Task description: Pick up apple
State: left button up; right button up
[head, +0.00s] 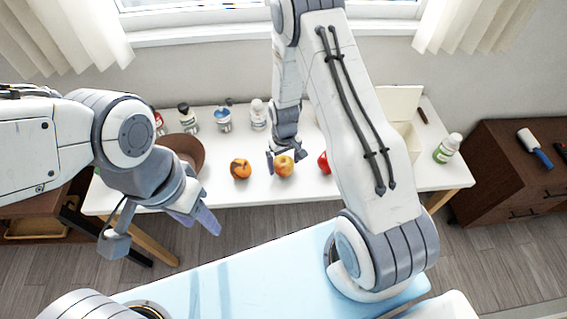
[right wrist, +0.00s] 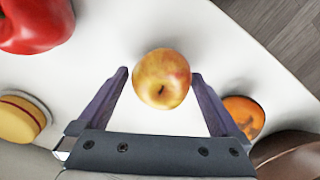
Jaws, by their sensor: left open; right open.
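A yellow-red apple (head: 284,166) sits on the white table, between an orange fruit and a red item in the head view. In the right wrist view the apple (right wrist: 162,79) lies at the fingertips. My right gripper (right wrist: 160,75) is open, with one finger on either side of the apple. In the head view my right gripper (head: 280,157) is right at the apple and partly covers its upper left. My left gripper (head: 160,232) is open and empty, in front of the table at the left, away from the apple.
The orange fruit (head: 240,169) and a red pepper-like item (head: 324,162) flank the apple. A brown bowl (head: 184,150) is at the left. Bottles and a cup (head: 222,119) line the back. A green-labelled bottle (head: 447,148) stands at the right end. The table's front edge (head: 300,198) is clear.

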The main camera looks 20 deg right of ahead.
jog(key=shift+f, duration=0.55)
jog(key=c, duration=1.3)
pick_arm(q)
jog(key=shift+r, duration=0.1)
